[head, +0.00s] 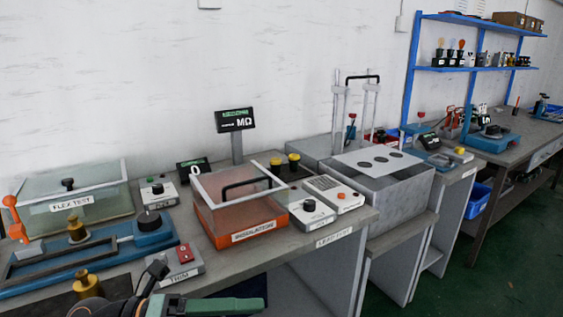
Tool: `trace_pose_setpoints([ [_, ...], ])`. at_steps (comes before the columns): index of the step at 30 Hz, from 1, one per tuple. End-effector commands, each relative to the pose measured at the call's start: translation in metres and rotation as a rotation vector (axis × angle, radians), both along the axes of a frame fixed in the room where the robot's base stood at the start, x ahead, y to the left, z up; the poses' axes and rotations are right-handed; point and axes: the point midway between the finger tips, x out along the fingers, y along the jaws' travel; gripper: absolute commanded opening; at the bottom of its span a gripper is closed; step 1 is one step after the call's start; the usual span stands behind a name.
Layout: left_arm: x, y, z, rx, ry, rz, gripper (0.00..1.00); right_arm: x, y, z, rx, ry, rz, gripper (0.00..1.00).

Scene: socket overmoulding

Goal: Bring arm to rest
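The grey bench (345,222) runs along the wall. No item is seen held.
On the bench stand a FLEX TEST tank (105,208), a blue fixture (150,243), a red-button TRIM box (182,262), an orange INSULATION box (240,238) and a grey tank (400,205). A blue shelf (470,68) stands right. Green floor (480,285) is clear lower right.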

Motion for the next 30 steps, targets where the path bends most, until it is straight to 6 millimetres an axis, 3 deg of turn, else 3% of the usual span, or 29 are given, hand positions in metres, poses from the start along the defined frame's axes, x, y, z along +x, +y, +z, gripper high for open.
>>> trace_pose_setpoints([
  [2, 0.011, -0.003, 0.004, -0.226, 0.162, 0.107, 0.68, 0.0, 0.0, 0.0, 0.0, 0.001, 0.0, 0.0],
  [5, 0.036, 0.011, -0.007, -0.469, 0.383, 0.288, 0.68, -0.002, 0.0, -0.001, 0.0, 0.003, 0.0, 0.0],
  [8, 0.059, 0.036, -0.046, -0.656, 0.641, 0.507, 0.68, -0.004, 0.0, -0.002, 0.0, 0.009, 0.0, 0.0],
  [11, 0.065, 0.062, -0.112, -0.783, 0.927, 0.749, 0.68, -0.007, 0.0, -0.004, 0.0, 0.015, 0.0, 0.0],
  [14, 0.05, 0.081, -0.184, -0.84, 1.197, 0.963, 0.68, -0.007, 0.0, -0.004, 0.0, 0.017, 0.0, 0.0],
  [17, 0.017, 0.089, -0.25, -0.848, 1.445, 1.141, 0.68, -0.007, 0.0, -0.004, 0.0, 0.017, 0.0, 0.0],
  [21, -0.047, 0.087, -0.323, -0.807, 1.766, 1.339, 0.68, -0.007, 0.0, -0.004, 0.0, 0.017, 0.0, 0.0],
  [23, -0.079, 0.082, -0.348, -0.777, 1.902, 1.408, 0.68, -0.007, 0.0, -0.004, -0.001, 0.016, 0.001, 0.0],
  [24, -0.089, 0.082, -0.342, -0.767, 1.943, 1.431, 0.68, -0.006, 0.0, 0.01, -0.001, 0.015, 0.001, 0.0],
  [25, -0.085, 0.085, -0.325, -0.774, 1.923, 1.428, 0.68, -0.006, -0.001, 0.025, -0.003, 0.018, 0.0, 0.0],
  [30, -0.089, 0.097, -0.285, -0.795, 1.903, 1.452, 0.68, -0.009, -0.017, 0.063, -0.021, 0.005, -0.032, 0.0],
])
